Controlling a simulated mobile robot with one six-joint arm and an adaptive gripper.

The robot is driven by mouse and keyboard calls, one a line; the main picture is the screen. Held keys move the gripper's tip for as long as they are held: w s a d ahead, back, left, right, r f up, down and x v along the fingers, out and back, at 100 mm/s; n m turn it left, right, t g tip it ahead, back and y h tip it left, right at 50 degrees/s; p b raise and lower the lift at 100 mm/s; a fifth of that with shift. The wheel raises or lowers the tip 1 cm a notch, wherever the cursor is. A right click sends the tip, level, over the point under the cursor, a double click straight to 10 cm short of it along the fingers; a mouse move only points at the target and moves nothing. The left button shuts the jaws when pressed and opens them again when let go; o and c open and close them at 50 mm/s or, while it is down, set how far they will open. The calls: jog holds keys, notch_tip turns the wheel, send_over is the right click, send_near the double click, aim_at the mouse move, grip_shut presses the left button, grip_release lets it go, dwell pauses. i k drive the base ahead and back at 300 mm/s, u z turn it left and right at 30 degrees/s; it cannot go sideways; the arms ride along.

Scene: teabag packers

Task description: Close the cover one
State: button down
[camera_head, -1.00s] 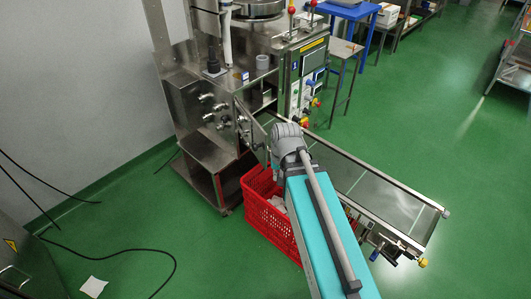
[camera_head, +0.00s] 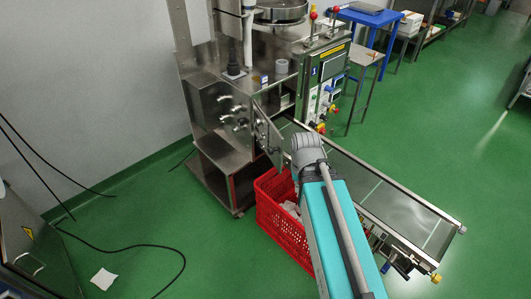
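The packing machine (camera_head: 222,110) is a steel cabinet at the upper middle. A thin steel panel, which looks like the cover (camera_head: 266,128), stands swung out from its front right side, open at an angle. My teal and grey arm reaches up from the bottom, and its grey joint is just right of the panel's lower end. My gripper is not visible; it may be hidden behind that joint. I cannot tell whether anything touches the cover.
A red crate (camera_head: 272,221) with pale contents stands on the floor below the panel, partly behind my arm. A steel conveyor (camera_head: 395,208) runs to the lower right. Black cables (camera_head: 150,247) lie on the green floor at left. Open floor lies at right.

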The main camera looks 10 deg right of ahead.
aim_at(271, 140)
jog(key=z, duration=0.4)
jog(key=k, duration=1.25)
jog(key=u, duration=0.4)
jog(key=i, duration=1)
jog(key=u, duration=0.05)
